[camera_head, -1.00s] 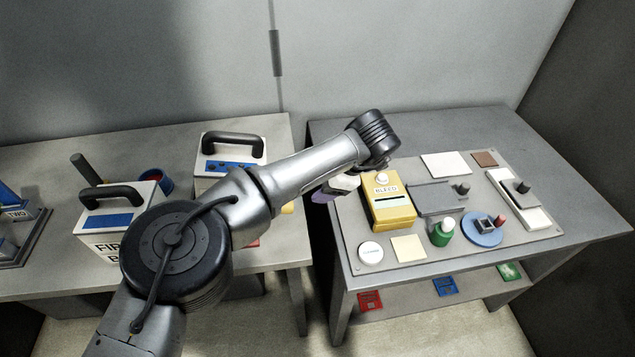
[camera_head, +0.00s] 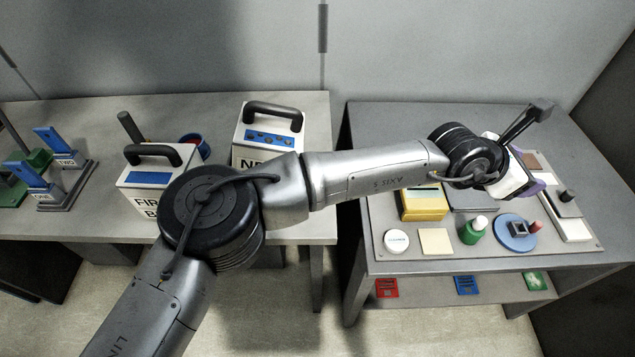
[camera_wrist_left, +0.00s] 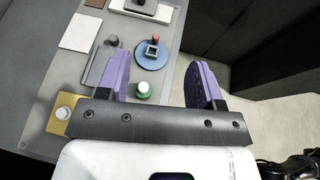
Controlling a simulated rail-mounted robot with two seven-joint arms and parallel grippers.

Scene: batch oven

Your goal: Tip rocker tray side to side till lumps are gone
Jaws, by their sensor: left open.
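No part in view is clearly marked as the rocker tray, and I see no lumps. A flat grey plate with a dark knob on the panel may be it; it shows in the left wrist view (camera_wrist_left: 98,72), partly behind a finger. In the head view my forearm's end covers much of it. My left gripper (camera_head: 533,178) is over the right part of the panel, above the fixtures. Its purple fingers are apart and empty in the left wrist view (camera_wrist_left: 160,78). My right gripper is out of view.
The panel (camera_head: 450,259) also carries a yellow box (camera_head: 424,206), a green button (camera_head: 472,231), a blue disc (camera_head: 508,238) with a red knob, and a white strip (camera_head: 572,222) with a dark slider. White handled boxes (camera_head: 150,178) stand on the left table.

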